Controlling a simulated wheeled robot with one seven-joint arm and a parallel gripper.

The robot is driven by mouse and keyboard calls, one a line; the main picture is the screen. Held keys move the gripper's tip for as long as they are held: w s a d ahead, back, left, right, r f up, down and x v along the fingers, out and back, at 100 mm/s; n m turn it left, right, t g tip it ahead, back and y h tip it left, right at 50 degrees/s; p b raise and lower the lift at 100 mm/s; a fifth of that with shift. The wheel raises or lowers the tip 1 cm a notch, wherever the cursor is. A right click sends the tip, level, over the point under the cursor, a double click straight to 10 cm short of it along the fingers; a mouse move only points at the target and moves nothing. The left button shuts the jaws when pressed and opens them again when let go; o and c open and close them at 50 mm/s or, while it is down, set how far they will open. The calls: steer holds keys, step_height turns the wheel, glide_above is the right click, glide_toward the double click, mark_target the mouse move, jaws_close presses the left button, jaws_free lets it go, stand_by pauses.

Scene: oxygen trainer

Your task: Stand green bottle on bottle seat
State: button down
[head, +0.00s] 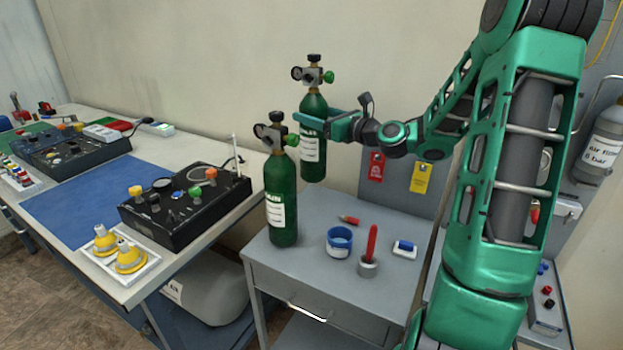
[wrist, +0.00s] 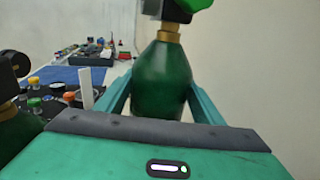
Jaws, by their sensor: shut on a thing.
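A green bottle (head: 313,108) with a black-and-brass valve and gauge is upright at the back of the grey cabinet. My gripper (head: 314,119) is shut around its upper body. In the wrist view the held bottle (wrist: 162,82) stands between the two teal fingers. Its base is near the cabinet's back edge, and I cannot tell whether it touches anything. A second, similar green bottle (head: 281,200) stands on the cabinet's left side, in front of the held one. It also shows at the left of the wrist view (wrist: 18,140). I cannot clearly make out a bottle seat.
The cabinet top (head: 310,262) also holds a blue-rimmed cup (head: 340,242), a red rod in a grey holder (head: 369,262), a blue-and-white block (head: 404,249) and a small red item (head: 349,220). A workbench with a black control box (head: 185,208) is at left.

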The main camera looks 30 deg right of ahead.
steer(key=shift+f, duration=4.65)
steer(key=c, duration=0.5)
jaws_free()
steer(key=shift+s+f, duration=0.1)
steer(key=shift+f, duration=0.1)
glide_toward(314, 146)
steer(key=shift+w+d+f, duration=0.4)
steer(key=shift+d+f, duration=0.05)
steer(key=shift+d, duration=0.15)
steer(key=shift+w+d+f, duration=0.4)
steer(key=shift+d+f, duration=0.05)
steer(key=shift+d, duration=0.15)
